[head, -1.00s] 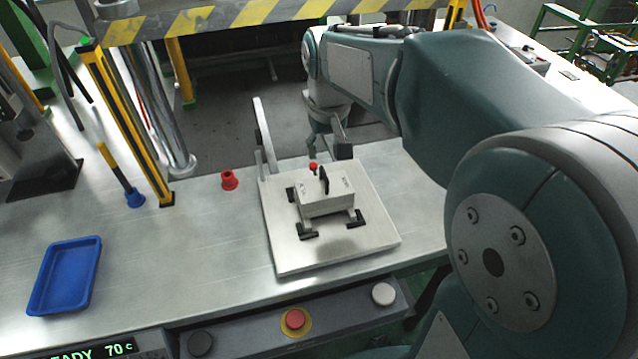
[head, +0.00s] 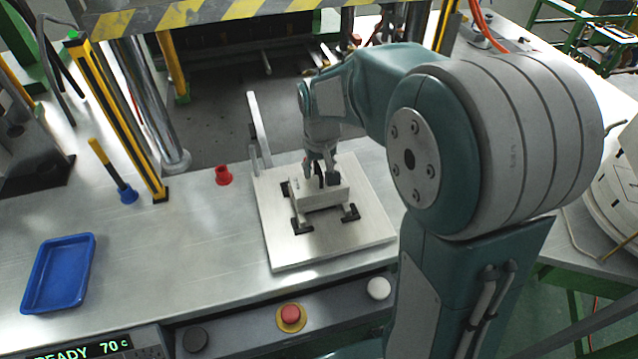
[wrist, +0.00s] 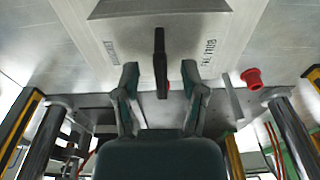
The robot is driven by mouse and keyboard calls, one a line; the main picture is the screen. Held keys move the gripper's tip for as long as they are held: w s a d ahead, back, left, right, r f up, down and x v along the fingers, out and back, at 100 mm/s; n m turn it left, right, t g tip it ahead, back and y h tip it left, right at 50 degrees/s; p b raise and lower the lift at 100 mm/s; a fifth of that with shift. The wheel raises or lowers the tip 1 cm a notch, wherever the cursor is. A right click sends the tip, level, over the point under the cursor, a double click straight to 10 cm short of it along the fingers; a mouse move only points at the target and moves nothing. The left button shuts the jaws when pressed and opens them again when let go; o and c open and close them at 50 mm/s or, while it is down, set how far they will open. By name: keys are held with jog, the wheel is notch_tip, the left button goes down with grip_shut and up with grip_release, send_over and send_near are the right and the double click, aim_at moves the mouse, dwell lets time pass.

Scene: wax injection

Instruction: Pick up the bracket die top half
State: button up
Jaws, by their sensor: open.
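The bracket die (head: 322,196) is a light grey metal block on a square metal plate (head: 340,240), held between black corner stops. In the wrist view the die's top face (wrist: 200,30) fills the upper middle, with dark lettering on both sides. A black upright handle (wrist: 160,62) stands at its centre. My gripper (wrist: 160,78) is open, with one finger on each side of the handle and space between. In the head view my gripper (head: 320,170) points down over the die. The line between the die's halves cannot be made out.
A red cup-like piece (head: 223,175) stands left of the plate. A blue tray (head: 58,272) lies at the left. An upright metal arm (head: 258,130) stands at the plate's back left. A yellow-black post (head: 118,120) rises beyond. The table between tray and plate is clear.

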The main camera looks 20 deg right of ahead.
jog(key=shift+a, duration=0.1)
jog(key=shift+c, duration=0.3)
grip_shut()
